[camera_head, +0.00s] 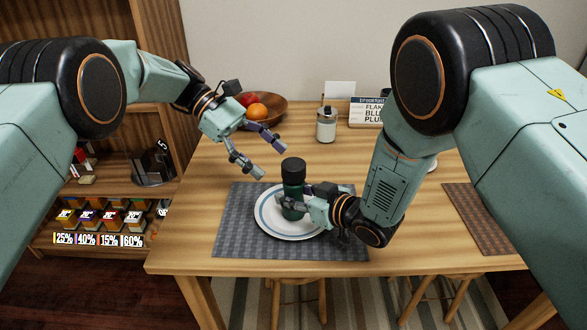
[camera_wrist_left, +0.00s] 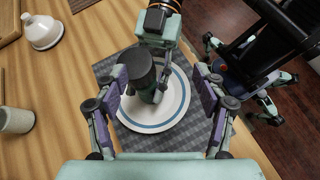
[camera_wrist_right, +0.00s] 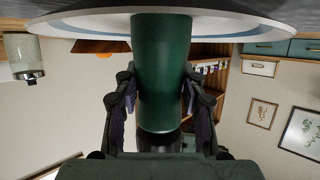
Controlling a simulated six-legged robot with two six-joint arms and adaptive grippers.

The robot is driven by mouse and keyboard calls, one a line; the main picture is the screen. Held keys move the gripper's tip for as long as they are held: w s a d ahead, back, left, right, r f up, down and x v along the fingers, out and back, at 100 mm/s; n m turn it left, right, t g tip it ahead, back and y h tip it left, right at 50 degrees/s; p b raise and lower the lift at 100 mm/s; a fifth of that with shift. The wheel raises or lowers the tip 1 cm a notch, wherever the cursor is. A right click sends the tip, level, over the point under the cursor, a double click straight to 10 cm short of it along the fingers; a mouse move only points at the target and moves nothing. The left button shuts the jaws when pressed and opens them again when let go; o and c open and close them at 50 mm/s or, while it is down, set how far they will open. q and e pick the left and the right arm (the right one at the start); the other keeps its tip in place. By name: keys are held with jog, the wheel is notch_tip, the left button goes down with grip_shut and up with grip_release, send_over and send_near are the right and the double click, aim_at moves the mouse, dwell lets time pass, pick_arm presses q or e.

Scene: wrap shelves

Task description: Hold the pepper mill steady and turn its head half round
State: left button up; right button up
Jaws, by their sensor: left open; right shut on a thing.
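The pepper mill (camera_head: 292,182) is a dark green cylinder with a black head (camera_head: 293,166). It stands upright on a white plate with a blue ring (camera_head: 291,234). My right gripper (camera_head: 291,206) is shut around the green lower body; the right wrist view shows the mill body (camera_wrist_right: 161,70) between its fingers. My left gripper (camera_head: 269,157) is open and empty, above and to the left of the black head. In the left wrist view the black head (camera_wrist_left: 138,66) lies between and beyond the spread fingers, apart from them.
The plate lies on a grey woven mat (camera_head: 232,230) on a wooden table. Behind are a fruit bowl (camera_head: 271,106), a glass shaker (camera_head: 326,126) and a breakfast sign (camera_head: 366,112). A brown mat (camera_head: 490,220) lies at right. Shelves (camera_head: 100,200) stand at left.

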aim_at(294, 163)
pick_arm(q)
jog(key=s+a+f+n+t+h, duration=0.1)
jog(key=a+f+n+t+h, duration=0.3)
jog(key=a+n+t+h, duration=0.35)
jog(key=shift+n+t, duration=0.45)
jog(key=shift+t, duration=0.1)
jog(key=x, duration=1.3)
jog(key=shift+s+d+f, duration=0.15)
jog(key=shift+s+d, duration=0.05)
jog(key=shift+s, duration=0.05)
jog(key=c, duration=1.2)
jog(key=shift+g, duration=0.3)
jog(key=shift+w+m+g, duration=0.1)
jog(key=shift+m+g, duration=1.6)
jog(key=shift+g, duration=1)
